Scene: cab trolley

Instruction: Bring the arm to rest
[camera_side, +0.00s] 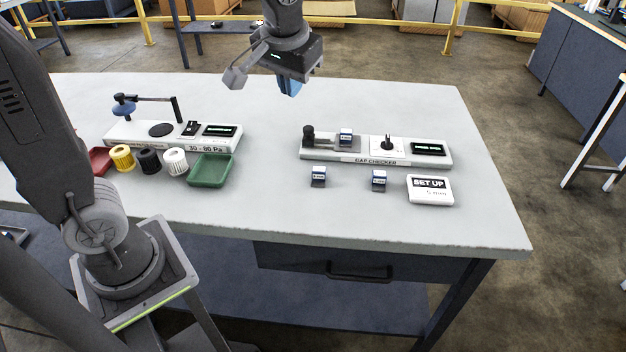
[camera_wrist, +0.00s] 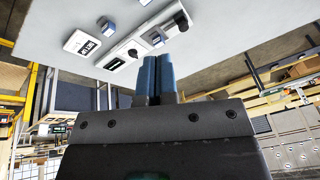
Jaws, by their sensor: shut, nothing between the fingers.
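My gripper (camera_side: 289,88) hangs above the far part of the white table, in the upper middle of the side view. Its blue fingers are together with nothing between them; they also show in the wrist view (camera_wrist: 156,75). The fingers are clear of the tabletop and of every object. The gap checker (camera_side: 375,150), a white panel with a dark knob, a small blue-and-white block and a black display, sits on the table to the right of my gripper and nearer the side camera. It also shows in the wrist view (camera_wrist: 140,47).
At left stand a pressure device (camera_side: 160,133), red tray (camera_side: 100,161), yellow (camera_side: 122,158), black (camera_side: 149,161) and white (camera_side: 175,161) cylinders and green tray (camera_side: 211,170). The table's middle is clear.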

